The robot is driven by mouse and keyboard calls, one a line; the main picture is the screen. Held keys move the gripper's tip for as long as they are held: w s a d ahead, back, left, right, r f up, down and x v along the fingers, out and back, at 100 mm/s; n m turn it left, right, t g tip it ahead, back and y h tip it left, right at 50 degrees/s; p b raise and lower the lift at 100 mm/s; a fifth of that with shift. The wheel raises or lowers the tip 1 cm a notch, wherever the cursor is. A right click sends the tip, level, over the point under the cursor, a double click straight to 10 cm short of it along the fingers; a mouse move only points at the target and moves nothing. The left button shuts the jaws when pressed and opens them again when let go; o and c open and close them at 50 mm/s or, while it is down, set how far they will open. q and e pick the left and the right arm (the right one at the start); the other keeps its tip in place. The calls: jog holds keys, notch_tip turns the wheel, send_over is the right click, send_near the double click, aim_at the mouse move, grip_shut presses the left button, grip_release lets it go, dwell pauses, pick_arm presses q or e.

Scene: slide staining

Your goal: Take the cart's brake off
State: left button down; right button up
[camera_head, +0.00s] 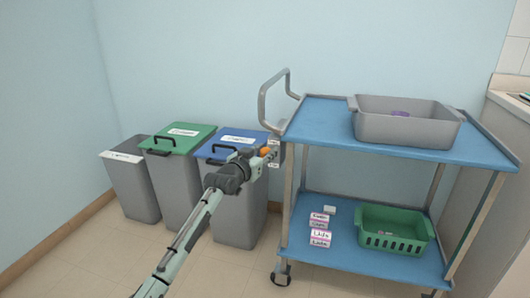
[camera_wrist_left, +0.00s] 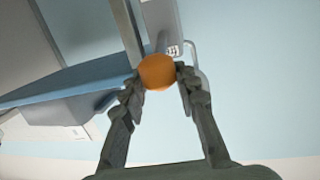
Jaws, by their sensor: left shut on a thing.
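The cart (camera_head: 320,118) has two blue shelves on a metal frame with a handle at its left end. An orange brake knob (camera_head: 265,151) sits by a grey bracket with small labels (camera_head: 274,152) at the cart's left end, just below the top shelf. My left gripper (camera_head: 262,156) reaches it from the lower left. In the left wrist view the orange knob (camera_wrist_left: 157,71) lies between the fingertips of my left gripper (camera_wrist_left: 160,85), which is shut on it. The bracket's label shows only partly behind it. My right gripper is not in view.
A grey tub (camera_head: 408,132) stands on the top shelf. A green basket (camera_head: 393,240) and several small labelled boxes (camera_head: 319,229) sit on the lower shelf. A counter is at right.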

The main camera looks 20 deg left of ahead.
pick_arm(q)
jog(key=shift+d+r, duration=0.1)
jog(key=shift+r, duration=0.35)
jog(key=c, duration=1.3)
grip_release()
jog(key=shift+o, duration=1)
jog(key=shift+d+f, duration=0.1)
jog(key=shift+f, duration=0.15)
jog(key=v, duration=1.2)
jog(key=shift+f, duration=0.1)
